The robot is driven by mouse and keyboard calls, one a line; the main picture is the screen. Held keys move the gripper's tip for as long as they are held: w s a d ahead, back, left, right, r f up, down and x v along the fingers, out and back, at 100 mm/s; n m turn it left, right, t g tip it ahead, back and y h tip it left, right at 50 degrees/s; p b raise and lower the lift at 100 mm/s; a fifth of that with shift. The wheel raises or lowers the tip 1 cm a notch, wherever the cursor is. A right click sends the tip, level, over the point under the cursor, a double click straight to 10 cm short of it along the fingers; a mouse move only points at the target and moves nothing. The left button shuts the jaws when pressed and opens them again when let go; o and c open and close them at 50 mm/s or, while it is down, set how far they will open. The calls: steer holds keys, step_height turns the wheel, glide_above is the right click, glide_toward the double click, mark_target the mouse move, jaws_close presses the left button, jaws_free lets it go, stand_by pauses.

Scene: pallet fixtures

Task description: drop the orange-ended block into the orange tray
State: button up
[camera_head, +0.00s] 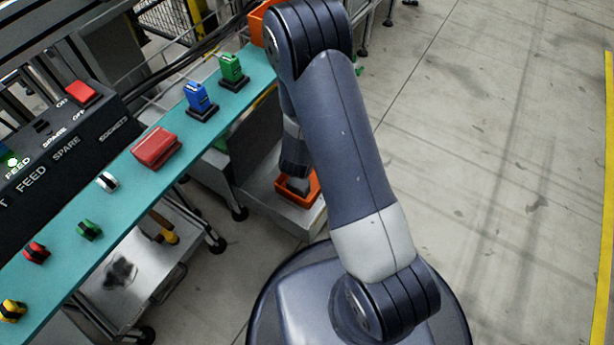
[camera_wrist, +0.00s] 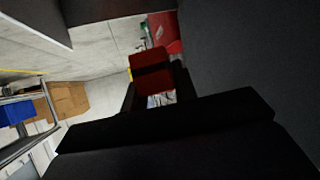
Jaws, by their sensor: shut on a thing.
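The orange-ended block (camera_wrist: 150,57) shows in the wrist view as a red-orange piece with a dark band. My gripper (camera_wrist: 156,88) is shut on it, with a dark finger at each side. In the head view my arm hides the block and the fingertips. An orange tray (camera_head: 313,190) sits on a grey platform below the bench, behind my arm's lower end. My wrist covers part of it, and I cannot tell the gap between them. Another orange container (camera_head: 257,25) shows at the top, partly hidden by my arm. A red-orange surface (camera_wrist: 166,30) lies beyond the block in the wrist view.
A teal bench (camera_head: 130,180) carries a green block (camera_head: 231,68), a blue block (camera_head: 198,97), a red block (camera_head: 156,147) and several small knobs. A dark control panel (camera_head: 60,150) stands behind it. A wheeled metal cart (camera_head: 140,265) is below. Floor at right is clear.

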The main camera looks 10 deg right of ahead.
step_height(320, 180, down, 13)
steer(key=s+m+g+h+b, duration=0.1)
steer(key=s+m+h+b, duration=0.1)
steer(key=b, duration=0.1)
steer(key=shift+r+m+h, duration=0.2)
steer(key=shift+m+h, duration=0.1)
steer(key=shift+m, duration=0.1)
steer(key=shift+d, duration=0.1)
steer(key=o, duration=1.1)
steer(key=shift+c, duration=0.2)
steer(key=p+v, duration=0.3)
steer(key=v, duration=0.7)
steer(key=shift+a+r+p, duration=0.25)
steer(key=shift+r+p, duration=0.05)
steer(key=shift+r, duration=0.05)
